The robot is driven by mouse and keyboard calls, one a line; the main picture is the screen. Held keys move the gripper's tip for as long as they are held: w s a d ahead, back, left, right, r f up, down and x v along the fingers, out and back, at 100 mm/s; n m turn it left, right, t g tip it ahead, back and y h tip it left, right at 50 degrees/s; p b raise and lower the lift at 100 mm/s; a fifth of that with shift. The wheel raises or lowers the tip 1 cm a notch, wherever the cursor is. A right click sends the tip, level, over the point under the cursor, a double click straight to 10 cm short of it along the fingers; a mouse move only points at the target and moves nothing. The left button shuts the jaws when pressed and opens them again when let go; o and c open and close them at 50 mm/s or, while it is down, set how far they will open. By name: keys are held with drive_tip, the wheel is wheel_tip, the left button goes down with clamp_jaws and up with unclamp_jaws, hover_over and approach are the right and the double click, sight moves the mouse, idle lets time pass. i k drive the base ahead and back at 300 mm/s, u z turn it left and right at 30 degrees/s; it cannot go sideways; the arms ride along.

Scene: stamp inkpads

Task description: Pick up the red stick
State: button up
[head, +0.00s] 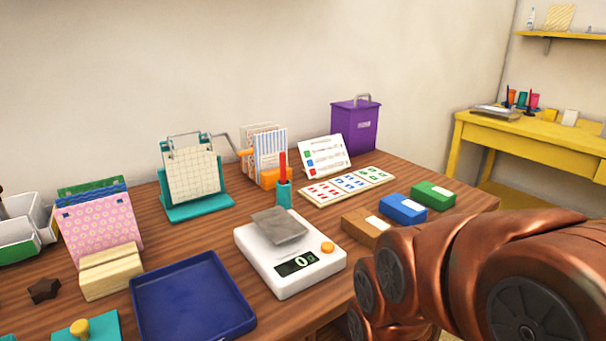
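The red stick (283,167) stands upright in a small teal holder (284,195) on the wooden table, behind the white scale. Only its upper part shows; its lower end is hidden in the holder. My copper-coloured arm fills the lower right of the head view, in front of the table's right side. My gripper is not in view.
An orange block (274,179) is close behind. Brown (360,226), blue (403,209) and green (433,195) inkpads lie to the right. A blue tray (190,296) is front left.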

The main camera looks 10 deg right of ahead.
sight(283, 170)
drive_tip(key=z, duration=0.7)
drive_tip(key=k, duration=1.3)
drive_tip(key=u, duration=1.45)
drive_tip(key=i, duration=0.5)
drive_tip(key=z, duration=0.05)
